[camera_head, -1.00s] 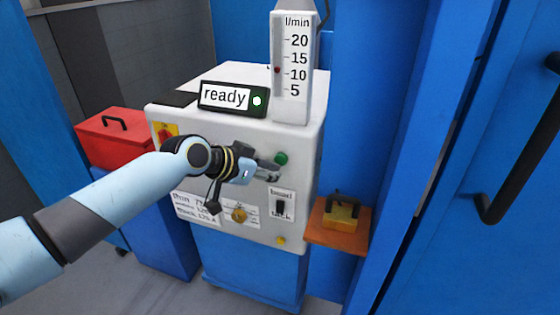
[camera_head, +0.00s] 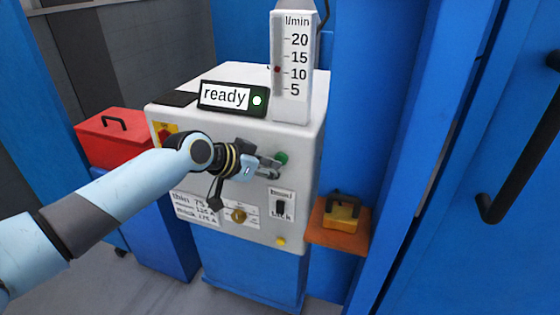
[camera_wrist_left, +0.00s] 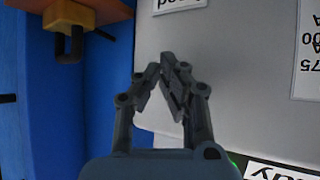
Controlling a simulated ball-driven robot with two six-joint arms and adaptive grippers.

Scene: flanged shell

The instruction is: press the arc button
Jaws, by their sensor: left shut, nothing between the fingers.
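A round green button (camera_head: 282,158) sits on the front of the white machine (camera_head: 262,226), near its upper right. No label reading "arc" is legible beside it. My left gripper (camera_head: 274,168) is shut and empty, its fingertips just below and left of the green button in the head view. I cannot tell whether they touch it. In the wrist view the closed fingertips (camera_wrist_left: 170,62) stand in front of the pale panel, and the button is not visible there. My right gripper is not in view.
A "ready" sign (camera_head: 226,96) with a lit lamp and a flow gauge (camera_head: 292,66) stand on top. An orange shelf (camera_head: 336,237) juts out at right; a red box (camera_head: 110,140) is at left.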

